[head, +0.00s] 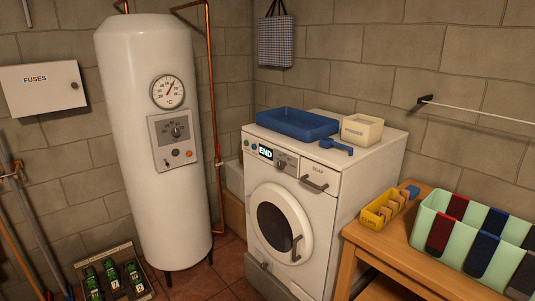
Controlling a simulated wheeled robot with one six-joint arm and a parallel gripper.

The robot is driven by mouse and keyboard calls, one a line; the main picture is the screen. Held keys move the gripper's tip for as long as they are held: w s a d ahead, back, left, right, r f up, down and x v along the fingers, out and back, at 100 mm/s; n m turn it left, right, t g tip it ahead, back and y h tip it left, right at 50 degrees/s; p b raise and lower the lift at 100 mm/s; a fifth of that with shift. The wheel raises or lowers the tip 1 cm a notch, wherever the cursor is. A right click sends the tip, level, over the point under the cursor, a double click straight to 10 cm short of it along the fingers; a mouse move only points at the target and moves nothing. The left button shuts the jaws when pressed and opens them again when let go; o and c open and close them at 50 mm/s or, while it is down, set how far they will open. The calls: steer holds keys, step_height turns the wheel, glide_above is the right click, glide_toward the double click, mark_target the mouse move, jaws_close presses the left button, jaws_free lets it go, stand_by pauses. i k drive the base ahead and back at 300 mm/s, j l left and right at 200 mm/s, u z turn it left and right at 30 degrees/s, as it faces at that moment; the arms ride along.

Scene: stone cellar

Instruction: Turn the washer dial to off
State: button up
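The white washer (338,215) stands in the corner of the cellar, its round door (278,222) shut. Its dial (282,164) is a small dark knob on the control panel, right of a display (265,152) that reads "END". The dial's setting is too small to read. Small buttons show left of the display, and a "SOAP" drawer (316,172) with a handle is to the right. My gripper is not in view.
A blue tray (290,124), a cream box (362,130) and a blue scoop (336,146) lie on the washer. A boiler (150,130) with its own dial stands left. A wooden table (405,245) with a yellow box and a green basket stands right, close to the washer.

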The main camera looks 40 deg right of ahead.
mark_target(281, 165)
steer(key=i+l+z, duration=0.15)
steer(key=i+l, duration=0.9)
steer(key=l, duration=0.15)
